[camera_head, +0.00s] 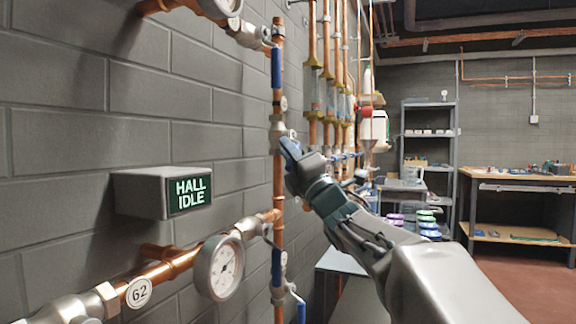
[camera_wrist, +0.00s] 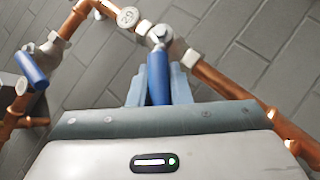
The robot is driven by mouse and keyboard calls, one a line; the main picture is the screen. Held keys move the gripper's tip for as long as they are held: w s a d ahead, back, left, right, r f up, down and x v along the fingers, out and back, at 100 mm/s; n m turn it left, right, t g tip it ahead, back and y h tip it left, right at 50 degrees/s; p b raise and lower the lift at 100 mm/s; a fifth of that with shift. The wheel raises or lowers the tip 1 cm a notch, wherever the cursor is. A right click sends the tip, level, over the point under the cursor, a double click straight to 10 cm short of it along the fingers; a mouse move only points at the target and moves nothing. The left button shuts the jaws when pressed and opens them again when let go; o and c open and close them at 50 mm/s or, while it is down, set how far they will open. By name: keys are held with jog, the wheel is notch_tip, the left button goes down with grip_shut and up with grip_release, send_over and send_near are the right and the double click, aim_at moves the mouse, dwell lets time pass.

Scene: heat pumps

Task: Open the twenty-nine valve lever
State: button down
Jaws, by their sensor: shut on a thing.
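A blue valve lever (camera_wrist: 158,75) stands in the middle of the wrist view, hinged on a metal valve (camera_wrist: 160,38) in a copper pipe. A round white tag (camera_wrist: 128,17) sits on the pipe just beside this valve; its number is too small to read surely. My gripper (camera_wrist: 158,90) is shut on this lever, with one finger on each side. In the head view my gripper (camera_head: 291,158) reaches the vertical copper pipe by the wall and hides most of the lever.
Other blue levers hang above (camera_head: 276,68) and below (camera_head: 276,268) on the vertical pipe. A gauge (camera_head: 220,267) and a tag marked 62 (camera_head: 139,293) are at lower left. A "HALL IDLE" sign (camera_head: 188,192) juts from the wall. Shelves (camera_head: 430,133) and a workbench (camera_head: 520,176) stand far right.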

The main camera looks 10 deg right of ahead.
jog(key=shift+w+f+n+y+b, duration=0.1)
jog(key=shift+n+y+b, duration=0.2)
jog(key=shift+n, duration=0.1)
jog(key=c, duration=1.3)
grip_release()
jog(key=shift+c, duration=0.2)
jog(key=v, duration=1.4)
